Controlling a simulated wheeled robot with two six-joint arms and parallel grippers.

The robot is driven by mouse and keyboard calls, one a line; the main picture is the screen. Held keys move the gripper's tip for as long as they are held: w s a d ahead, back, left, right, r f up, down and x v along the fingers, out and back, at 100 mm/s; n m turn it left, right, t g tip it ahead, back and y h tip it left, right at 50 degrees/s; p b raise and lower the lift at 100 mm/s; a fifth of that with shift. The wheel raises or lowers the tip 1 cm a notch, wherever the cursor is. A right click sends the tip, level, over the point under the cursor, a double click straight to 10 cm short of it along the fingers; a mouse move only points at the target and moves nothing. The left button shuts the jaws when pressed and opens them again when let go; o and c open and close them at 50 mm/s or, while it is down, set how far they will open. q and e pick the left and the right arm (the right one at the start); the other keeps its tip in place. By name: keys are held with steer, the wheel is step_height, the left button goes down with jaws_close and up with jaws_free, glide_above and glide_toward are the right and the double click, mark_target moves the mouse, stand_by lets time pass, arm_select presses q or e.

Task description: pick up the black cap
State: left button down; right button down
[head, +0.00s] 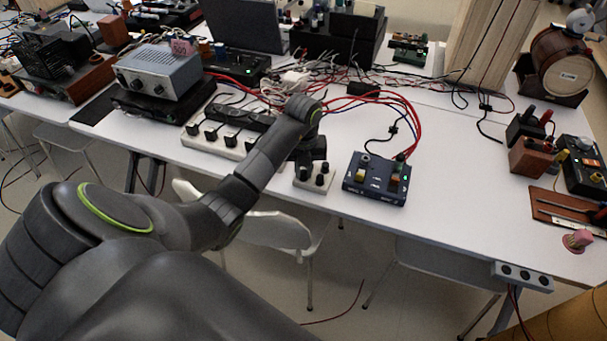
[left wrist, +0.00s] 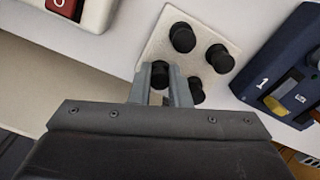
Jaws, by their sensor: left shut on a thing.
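A small off-white block (head: 313,187) with several black caps stands near the front edge of the white table; it also shows in the left wrist view (left wrist: 192,62). My left gripper (left wrist: 161,82) is shut on one black cap (left wrist: 160,70) at the block's near left corner. Other black caps (left wrist: 182,37) are free beside it, and one sits close to the right finger. In the head view my left gripper (head: 304,168) points down over the block, and the arm hides part of it. I cannot tell whether the held cap still touches the block. My right gripper is not in view.
A dark blue box (head: 376,180) with coloured plugs and red cables stands right of the block. A white strip with black knobs (head: 208,138) lies to the left.

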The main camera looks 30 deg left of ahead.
mark_target(304, 171)
arm_select(q)
steer(key=shift+r, duration=0.1)
steer(key=shift+w+r, duration=0.1)
steer(key=shift+r, duration=0.45)
step_height(304, 171, up, 8)
steer(key=p, duration=0.6)
steer(key=shift+r+p, duration=0.4)
steer(key=shift+p, duration=0.1)
step_height(304, 171, up, 4)
steer(key=p, duration=0.3)
steer(key=shift+p, duration=0.4)
